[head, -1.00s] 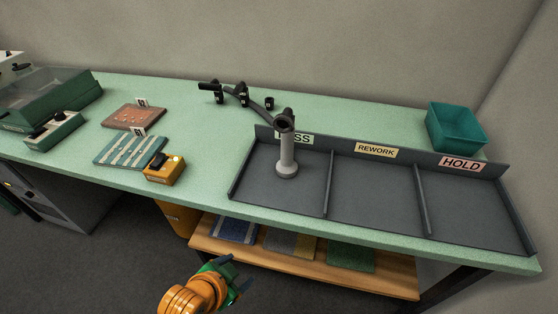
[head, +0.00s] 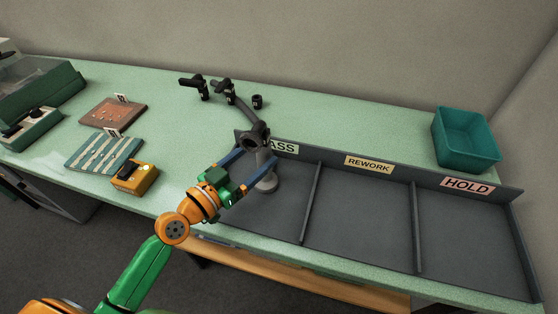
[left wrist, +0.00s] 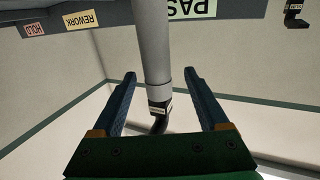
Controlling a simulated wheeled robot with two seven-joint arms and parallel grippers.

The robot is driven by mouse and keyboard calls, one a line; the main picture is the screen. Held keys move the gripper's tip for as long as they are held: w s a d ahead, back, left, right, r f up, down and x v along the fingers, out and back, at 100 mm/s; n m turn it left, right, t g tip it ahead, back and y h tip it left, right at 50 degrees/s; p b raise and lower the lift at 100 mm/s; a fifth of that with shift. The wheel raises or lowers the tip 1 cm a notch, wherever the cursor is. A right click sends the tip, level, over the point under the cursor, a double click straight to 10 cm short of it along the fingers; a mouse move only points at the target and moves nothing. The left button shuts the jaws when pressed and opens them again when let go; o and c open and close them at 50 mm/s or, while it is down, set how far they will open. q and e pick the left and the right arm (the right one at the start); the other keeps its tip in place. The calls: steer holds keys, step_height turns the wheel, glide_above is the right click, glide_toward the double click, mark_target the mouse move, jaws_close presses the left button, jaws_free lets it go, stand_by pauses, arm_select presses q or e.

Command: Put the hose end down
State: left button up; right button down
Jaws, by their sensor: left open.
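The hose end (head: 266,184) is a pale grey tube with a wide round foot, standing upright in the PASS compartment (head: 283,218). A dark elbow (head: 255,136) tops it, and a dark hose (head: 243,109) runs from there to the back of the bench. My left gripper (head: 260,155) is open, with its blue fingers around the upper part of the tube. In the left wrist view, the hose end (left wrist: 153,45) lies between the spread fingers (left wrist: 160,78), with gaps visible on both sides. The gripper hides part of the tube in the head view. My right gripper is out of view.
The REWORK (head: 368,164) and HOLD (head: 467,186) compartments are empty. A teal bin (head: 466,150) stands behind HOLD. An orange box (head: 135,179) and two sample boards (head: 105,152) lie on the bench at left.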

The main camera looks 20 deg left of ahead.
arm_select(q)
steer(key=shift+w+d+r+p, duration=0.3)
steer(key=shift+w+r+p, duration=0.05)
steer(key=shift+w+p, duration=0.25)
steer(key=shift+w+d+r+p, duration=0.3)
steer(key=shift+w+p, duration=0.15)
steer(key=shift+w, duration=0.15)
steer(key=x, duration=0.1)
steer(key=f+x, duration=0.1)
steer(key=x, duration=0.1)
steer(key=shift+w+d, duration=0.15)
steer(key=shift+w, duration=0.1)
steer(key=shift+s+r, duration=0.15)
steer(key=shift+s, duration=0.1)
steer(key=c, duration=0.8)
jaws_close()
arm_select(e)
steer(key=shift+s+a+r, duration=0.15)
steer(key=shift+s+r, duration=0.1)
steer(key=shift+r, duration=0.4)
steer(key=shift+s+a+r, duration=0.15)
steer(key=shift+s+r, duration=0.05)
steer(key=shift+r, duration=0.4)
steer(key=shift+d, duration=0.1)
